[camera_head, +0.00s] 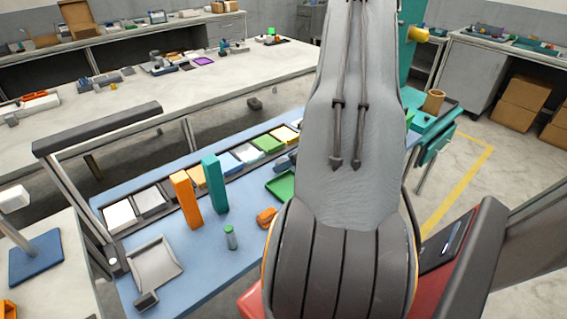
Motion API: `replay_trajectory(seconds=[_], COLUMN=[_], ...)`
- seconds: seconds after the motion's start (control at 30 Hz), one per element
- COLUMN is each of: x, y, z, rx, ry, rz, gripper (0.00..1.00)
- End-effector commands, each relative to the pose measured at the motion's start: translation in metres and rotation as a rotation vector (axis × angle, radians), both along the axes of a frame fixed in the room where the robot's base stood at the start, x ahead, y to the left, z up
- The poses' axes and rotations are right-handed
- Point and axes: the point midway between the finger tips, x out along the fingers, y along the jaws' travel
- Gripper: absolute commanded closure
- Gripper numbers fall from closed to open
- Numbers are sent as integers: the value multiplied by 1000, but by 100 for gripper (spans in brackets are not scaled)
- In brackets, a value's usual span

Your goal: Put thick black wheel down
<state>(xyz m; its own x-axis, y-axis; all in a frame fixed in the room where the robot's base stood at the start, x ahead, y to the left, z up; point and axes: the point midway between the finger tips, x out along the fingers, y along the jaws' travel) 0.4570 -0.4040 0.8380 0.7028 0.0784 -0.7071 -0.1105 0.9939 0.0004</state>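I cannot make out a thick black wheel in the camera_head view. My own grey arm, with a darker ribbed section at the bottom, fills the centre and hides much of the blue-topped workbench (205,262). My gripper does not show, so whether it holds anything cannot be seen.
On the blue bench stand an orange block (186,199), a teal block (214,184) and a small green-grey cylinder (231,238). A grey tray (155,270) lies at front left, and several colored bins line the back. A black lamp bar (98,128) overhangs the left.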

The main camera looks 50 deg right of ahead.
Motion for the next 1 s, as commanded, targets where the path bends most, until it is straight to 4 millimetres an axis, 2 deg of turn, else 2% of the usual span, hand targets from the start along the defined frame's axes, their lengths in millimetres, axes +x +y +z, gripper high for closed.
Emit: replay_trajectory(seconds=[0.3,0.5,0.6,1.0], x=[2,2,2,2], y=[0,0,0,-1], z=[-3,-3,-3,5], rx=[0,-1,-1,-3], ry=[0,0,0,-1], rz=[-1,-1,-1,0], gripper=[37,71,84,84])
